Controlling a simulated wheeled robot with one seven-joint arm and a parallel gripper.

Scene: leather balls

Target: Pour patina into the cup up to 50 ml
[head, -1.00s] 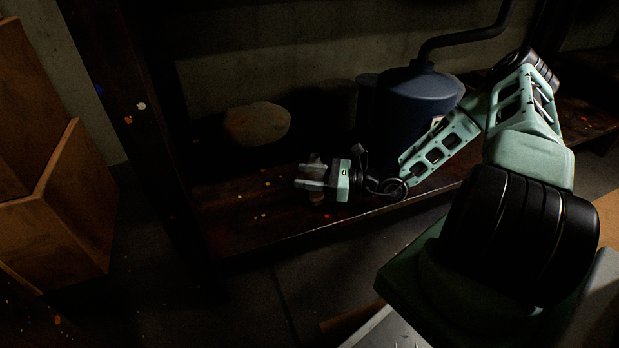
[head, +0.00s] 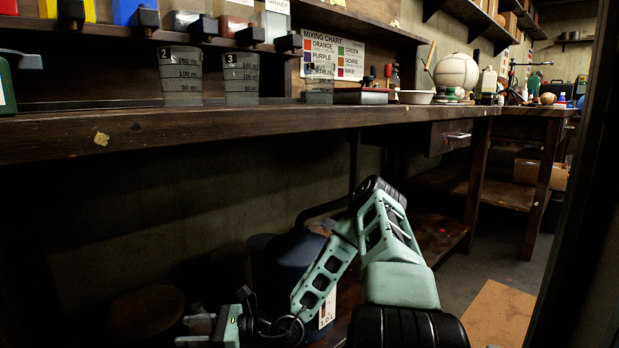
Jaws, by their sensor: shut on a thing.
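Clear graduated cups stand on the workbench: cup 2 (head: 182,78), cup 3 (head: 241,80) and another cup (head: 318,86) to their right. Marks for 50 ml and 100 ml show on cups 2 and 3, and both look empty. No label reading patina can be made out. My gripper (head: 194,326) is low at the bottom edge, below the bench and in front of the lower shelf. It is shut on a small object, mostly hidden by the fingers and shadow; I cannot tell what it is.
Coloured containers with black taps, among them a blue one (head: 133,13), line the rack above the cups. A dark blue tank (head: 283,262) stands beside my arm. A mixing chart (head: 346,55) hangs behind.

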